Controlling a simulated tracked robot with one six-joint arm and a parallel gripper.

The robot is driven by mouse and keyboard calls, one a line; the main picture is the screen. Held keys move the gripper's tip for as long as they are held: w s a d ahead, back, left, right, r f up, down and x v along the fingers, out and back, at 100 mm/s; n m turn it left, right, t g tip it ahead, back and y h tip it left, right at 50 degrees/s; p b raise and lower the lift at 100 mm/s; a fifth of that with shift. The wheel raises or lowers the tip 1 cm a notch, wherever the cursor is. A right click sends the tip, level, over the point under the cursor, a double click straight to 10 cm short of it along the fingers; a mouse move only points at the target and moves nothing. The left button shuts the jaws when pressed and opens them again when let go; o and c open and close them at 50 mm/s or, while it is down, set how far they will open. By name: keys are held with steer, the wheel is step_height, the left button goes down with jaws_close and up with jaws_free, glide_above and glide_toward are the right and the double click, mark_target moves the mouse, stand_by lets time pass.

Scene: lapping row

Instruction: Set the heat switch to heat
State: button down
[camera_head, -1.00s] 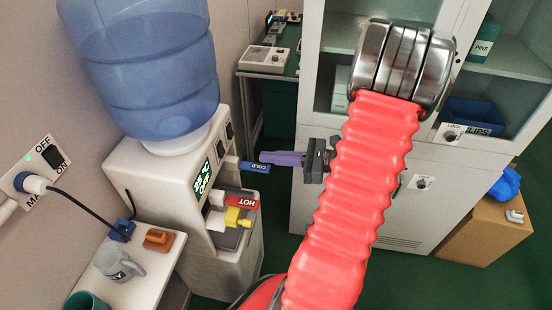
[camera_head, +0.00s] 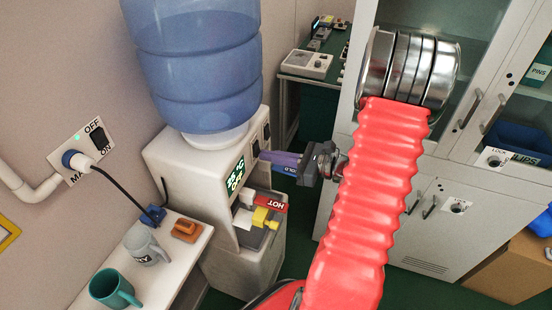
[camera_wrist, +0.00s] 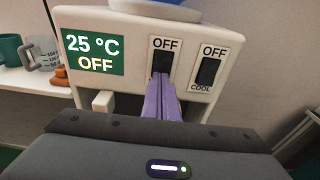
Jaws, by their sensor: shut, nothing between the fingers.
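The white water dispenser (camera_head: 185,150) carries a display (camera_wrist: 92,54) reading 25 °C and OFF. Right of the display are two black rocker switches. The left switch (camera_wrist: 162,62) has OFF above it; its lower part and lower label are hidden behind my fingers. The right switch (camera_wrist: 208,71) has OFF above and COOL below. My gripper (camera_wrist: 162,80) is shut and empty, its purple fingers pointing at the lower part of the left switch. I cannot tell whether they touch it. In the head view my gripper (camera_head: 263,155) is close to the dispenser's front.
A red HOT tap lever (camera_head: 272,203) and a blue COLD lever (camera_head: 288,170) stick out below the switches. A grey mug (camera_head: 146,247), teal mug (camera_head: 113,289) and orange-brown object (camera_head: 187,231) stand on the side shelf. A grey cabinet (camera_head: 380,235) stands right of my arm.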

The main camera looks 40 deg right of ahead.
stand_by(0.3)
steer(key=shift+w+a+f, duration=0.15)
steer(key=shift+w, duration=0.05)
steer(key=s+d+f, duration=0.1)
steer(key=s+d, duration=0.6)
steer(key=s, duration=0.5)
steer(key=shift+f, duration=0.4)
stand_by(0.5)
